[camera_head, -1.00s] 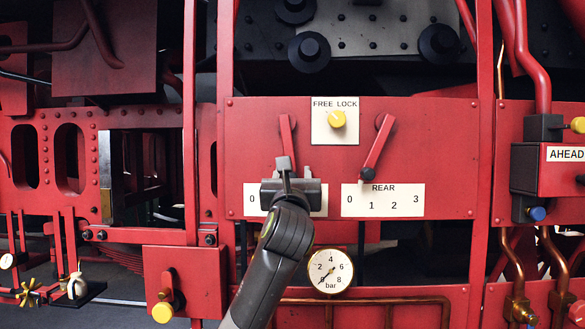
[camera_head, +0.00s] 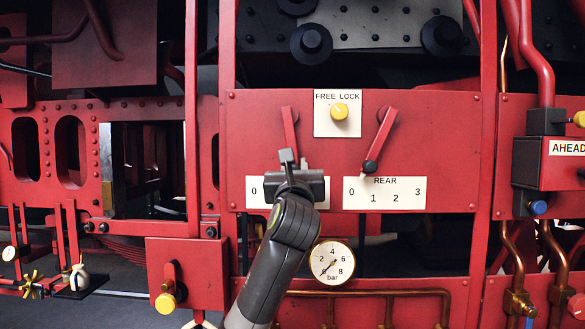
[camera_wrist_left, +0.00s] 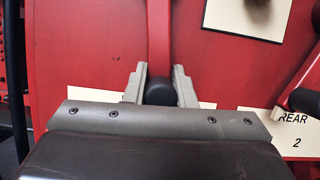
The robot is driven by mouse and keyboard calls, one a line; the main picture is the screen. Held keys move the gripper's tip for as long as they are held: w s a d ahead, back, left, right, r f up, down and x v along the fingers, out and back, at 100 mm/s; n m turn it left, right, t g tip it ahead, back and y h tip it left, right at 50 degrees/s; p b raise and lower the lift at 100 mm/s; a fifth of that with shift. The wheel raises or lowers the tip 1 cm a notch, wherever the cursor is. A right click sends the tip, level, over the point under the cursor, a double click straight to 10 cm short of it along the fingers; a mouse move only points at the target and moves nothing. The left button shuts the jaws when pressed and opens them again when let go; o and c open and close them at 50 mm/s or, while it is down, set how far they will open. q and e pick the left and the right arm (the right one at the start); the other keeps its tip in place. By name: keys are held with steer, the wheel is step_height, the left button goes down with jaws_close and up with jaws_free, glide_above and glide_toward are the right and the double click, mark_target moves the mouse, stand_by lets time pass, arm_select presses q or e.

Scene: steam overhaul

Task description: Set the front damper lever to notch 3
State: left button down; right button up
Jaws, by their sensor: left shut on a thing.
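The front damper lever (camera_head: 290,128) is a red bar on the left of the red panel. It hangs nearly straight down, its lower end leaning slightly right. My left gripper (camera_head: 289,160) covers its lower end in the head view. In the left wrist view, the gripper (camera_wrist_left: 158,88) has its two fingers on either side of the lever's black knob (camera_wrist_left: 159,92) and is shut on it. The front scale plate (camera_head: 254,189) is mostly hidden behind the gripper; only its 0 shows clearly. My right gripper is not in view.
The rear damper lever (camera_head: 380,140) hangs to the right, slanting down-left, above the REAR plate (camera_head: 385,203). A yellow FREE/LOCK knob (camera_head: 340,111) sits between the levers. A pressure gauge (camera_head: 332,261) is below, close to my left arm.

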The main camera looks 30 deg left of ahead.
mark_target(309, 155)
arm_select(q)
steer(key=shift+w+d+r+n+g+y, duration=0.25)
steer(key=shift+d+n, duration=0.15)
steer(key=shift+n, duration=0.3)
steer(key=shift+w+d+r+n+g+y, duration=0.25)
steer(key=shift+d+n, duration=0.2)
steer(key=shift+n, duration=0.25)
steer(key=shift+w+d+r+n+g+y, duration=0.1)
steer(key=shift+w+d+r+n+y, duration=0.2)
steer(key=shift+n, duration=0.4)
steer(key=shift+s+d+f, duration=0.1)
steer(key=shift+s+f, duration=0.05)
steer(key=c, duration=1.4)
jaws_free()
steer(key=shift+c, duration=0.2)
steer(key=shift+o, duration=1.2)
steer(key=shift+w+d, duration=0.15)
steer(key=shift+w, duration=0.05)
steer(key=shift+w+d+f, duration=0.1)
steer(key=shift+f, duration=0.05)
